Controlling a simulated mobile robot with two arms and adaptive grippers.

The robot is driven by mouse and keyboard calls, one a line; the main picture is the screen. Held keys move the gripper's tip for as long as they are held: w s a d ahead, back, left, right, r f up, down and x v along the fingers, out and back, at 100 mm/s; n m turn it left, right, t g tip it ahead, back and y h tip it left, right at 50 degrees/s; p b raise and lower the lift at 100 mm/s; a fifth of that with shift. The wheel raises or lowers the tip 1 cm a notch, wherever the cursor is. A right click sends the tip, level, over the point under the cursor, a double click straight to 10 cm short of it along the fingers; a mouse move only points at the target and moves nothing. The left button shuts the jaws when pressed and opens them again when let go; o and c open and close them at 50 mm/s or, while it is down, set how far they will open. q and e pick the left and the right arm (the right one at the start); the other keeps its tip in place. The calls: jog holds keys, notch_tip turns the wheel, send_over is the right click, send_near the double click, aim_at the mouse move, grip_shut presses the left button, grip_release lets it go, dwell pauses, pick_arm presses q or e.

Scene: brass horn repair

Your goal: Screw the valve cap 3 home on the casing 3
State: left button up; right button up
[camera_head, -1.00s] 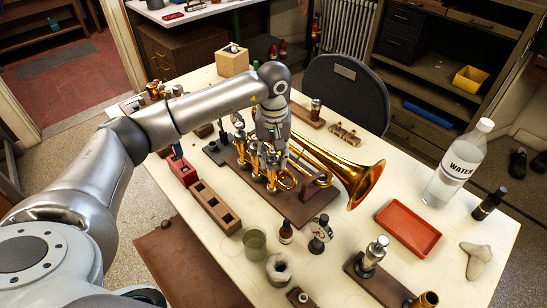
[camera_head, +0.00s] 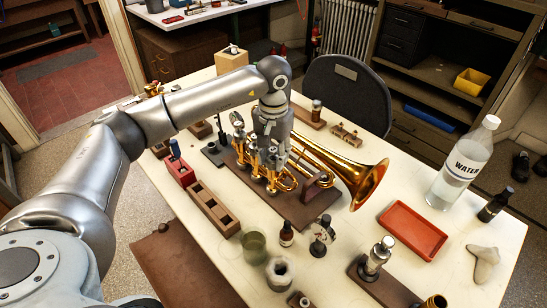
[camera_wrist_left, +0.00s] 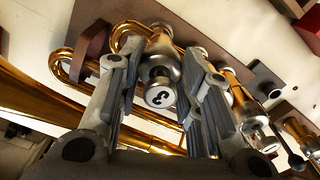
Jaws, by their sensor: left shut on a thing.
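The brass horn (camera_head: 345,172) lies on a brown board (camera_head: 312,212) on the table, its bell to the right. Its valve casings stand upright in a row. In the left wrist view, the valve cap 3 (camera_wrist_left: 160,95), silver with a black "3" on its top, sits over the casing 3 (camera_wrist_left: 162,45). The two appear in line; whether a gap is left between them I cannot tell. My left gripper (camera_head: 273,152) points down over the horn, its fingers (camera_wrist_left: 165,70) shut on the cap's sides. The fingers partly hide the valves in the head view. My right gripper is not in view.
Other valve casings (camera_wrist_left: 238,90) stand close beside the fingers. A wooden slotted block (camera_head: 213,208), a red tray (camera_head: 412,230), a water bottle (camera_head: 462,165), a green cup (camera_head: 254,247) and small bottles surround the board.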

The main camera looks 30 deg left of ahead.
pick_arm(q)
jog(key=shift+c, duration=0.2)
jog(key=shift+f+m+b, duration=0.1)
jog(key=shift+m+b, duration=0.25)
jog(key=shift+m, duration=0.25)
jog(key=o, duration=1.2)
